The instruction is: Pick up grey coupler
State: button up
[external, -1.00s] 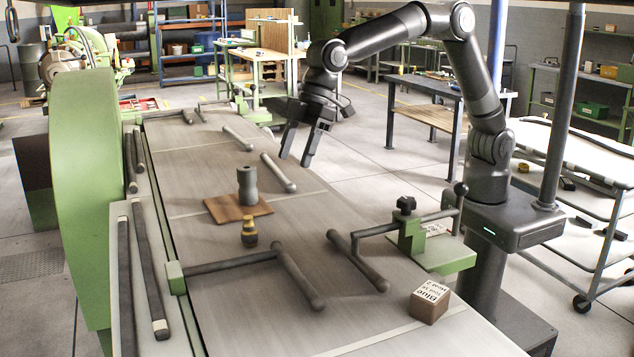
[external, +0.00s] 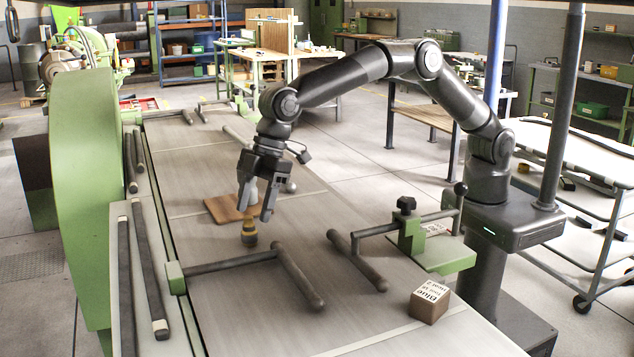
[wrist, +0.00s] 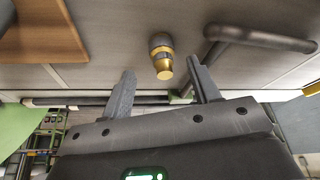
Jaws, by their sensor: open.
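The grey coupler (external: 259,190) is a grey cylinder standing on a wooden board (external: 222,210). In the external view it is mostly hidden behind my gripper, with only a sliver showing between the fingers. In the wrist view, the board (wrist: 50,35) is at the upper left. A grey piece at its left edge may be the coupler, cut off by the frame. My gripper (external: 254,214) is open and empty, pointing down in front of the coupler. In the wrist view, a brass-and-dark fitting (wrist: 162,55) shows between my fingertips (wrist: 160,70).
The fitting (external: 249,233) stands in front of the board. A T-shaped bar (external: 298,275) lies nearer the front, with a green clamp (external: 412,235) and a brown labelled box (external: 430,300) at the right. The conveyor surface left of the board is clear.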

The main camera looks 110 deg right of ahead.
aim_at(249, 224)
jog(key=x, duration=0.5)
jog(key=shift+w+a, duration=0.1)
jog(key=shift+a, duration=0.1)
jog(key=shift+c, duration=0.5)
jog(key=shift+r, duration=0.1)
jog(key=c, duration=1.1)
